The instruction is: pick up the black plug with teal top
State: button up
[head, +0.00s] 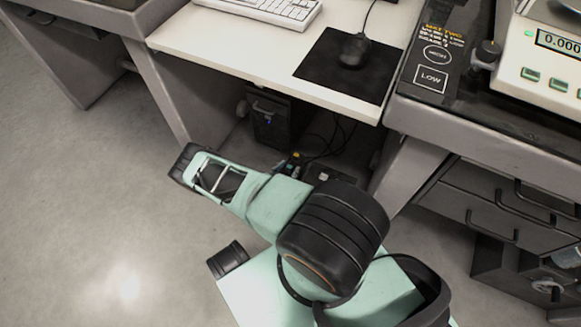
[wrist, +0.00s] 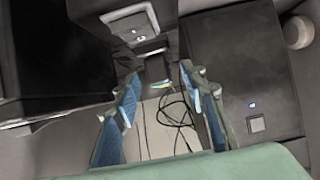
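My gripper (head: 188,168) is low in front of the white desk, well away from that object. In the wrist view my gripper (wrist: 161,76) has its two blue-padded fingers apart, with nothing held between them. Dark cables (wrist: 178,112) show beyond and between the fingers.
The white desk (head: 225,45) carries a keyboard (head: 270,8) and a black mouse (head: 355,50) on a black mat (head: 318,62). A scale (head: 540,75) stands on the right table. A dark computer case (head: 275,118) is under the desk. Open floor (head: 90,200) lies left.

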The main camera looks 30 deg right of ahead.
grip_shut()
dwell(0.3)
